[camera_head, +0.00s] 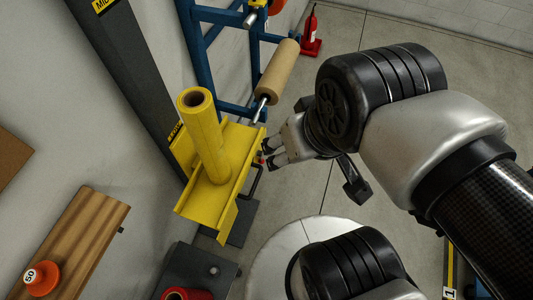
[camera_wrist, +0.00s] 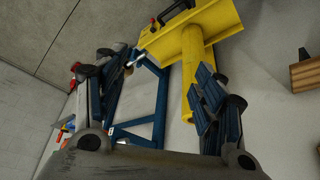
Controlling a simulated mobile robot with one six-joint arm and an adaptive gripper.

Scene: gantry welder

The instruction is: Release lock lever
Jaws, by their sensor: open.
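A yellow bracket (camera_head: 230,165) with an upright yellow tube (camera_head: 202,135) is mounted at a dark grey column. A thin black bent handle (camera_head: 256,182) shows at its right edge and may be the lock lever. In the wrist view, a black handle (camera_wrist: 177,10) with a small red spot beside it sits at the top end of the yellow bracket (camera_wrist: 215,22). My gripper (camera_head: 268,154) is close to the bracket's right edge, just above the handle in the head view. Its fingers are spread and empty in the wrist view (camera_wrist: 158,98). Whether a fingertip touches the bracket is unclear.
A blue rack (camera_head: 205,50) holding a brown roll (camera_head: 276,72) stands behind the bracket. A wooden board (camera_head: 85,235) with an orange disc marked 50 (camera_head: 41,278) is at lower left.

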